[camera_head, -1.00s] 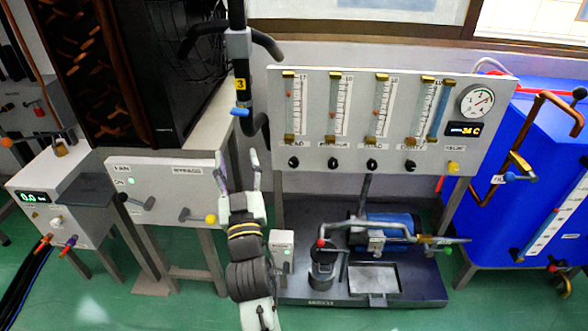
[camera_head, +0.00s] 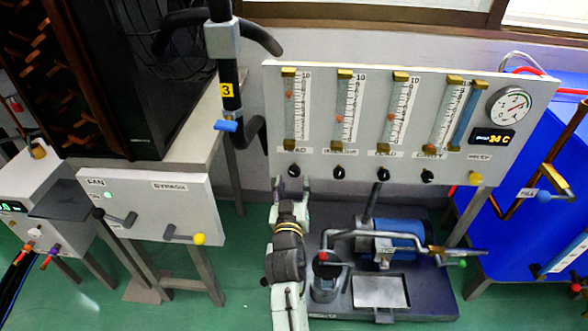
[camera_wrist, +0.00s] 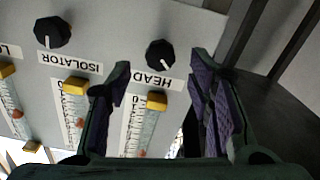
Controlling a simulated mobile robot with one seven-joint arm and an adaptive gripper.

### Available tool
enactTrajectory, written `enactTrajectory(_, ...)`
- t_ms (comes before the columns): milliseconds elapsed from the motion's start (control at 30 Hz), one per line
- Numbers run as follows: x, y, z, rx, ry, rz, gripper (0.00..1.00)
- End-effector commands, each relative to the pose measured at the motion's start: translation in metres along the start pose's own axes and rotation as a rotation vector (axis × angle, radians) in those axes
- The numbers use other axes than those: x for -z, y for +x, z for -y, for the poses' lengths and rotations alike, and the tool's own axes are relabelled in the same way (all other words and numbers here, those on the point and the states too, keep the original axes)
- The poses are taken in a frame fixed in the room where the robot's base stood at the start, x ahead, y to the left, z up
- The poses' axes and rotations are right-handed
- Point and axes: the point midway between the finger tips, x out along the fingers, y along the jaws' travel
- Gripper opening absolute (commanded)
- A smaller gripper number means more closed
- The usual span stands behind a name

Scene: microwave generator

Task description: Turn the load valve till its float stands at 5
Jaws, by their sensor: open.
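The load valve is the black knob (camera_head: 383,174) under the third flow tube on the white panel. My gripper (camera_head: 291,188) is open and empty, just below the HEAD knob (camera_head: 294,171). In the wrist view the HEAD knob (camera_wrist: 160,55) appears between the open fingers (camera_wrist: 160,85), apart from them.
The ISOLATOR knob (camera_head: 338,172) lies between my gripper and the load knob. The CAVITY knob (camera_head: 428,176) and a yellow knob (camera_head: 475,177) are to the right. A blue pump (camera_head: 400,238) with pipes stands below the panel. A bypass panel (camera_head: 150,207) is at the left.

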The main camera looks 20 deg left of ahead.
Motion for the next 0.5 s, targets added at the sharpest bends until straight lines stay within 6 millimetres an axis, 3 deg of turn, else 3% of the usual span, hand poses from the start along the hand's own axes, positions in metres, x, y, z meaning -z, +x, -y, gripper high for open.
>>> enactTrajectory(200,0.002,0.037,0.0,0.001,0.0,-0.001,0.47)
enactTrajectory(500,0.001,0.052,0.001,0.001,0.0,-0.002,0.47)
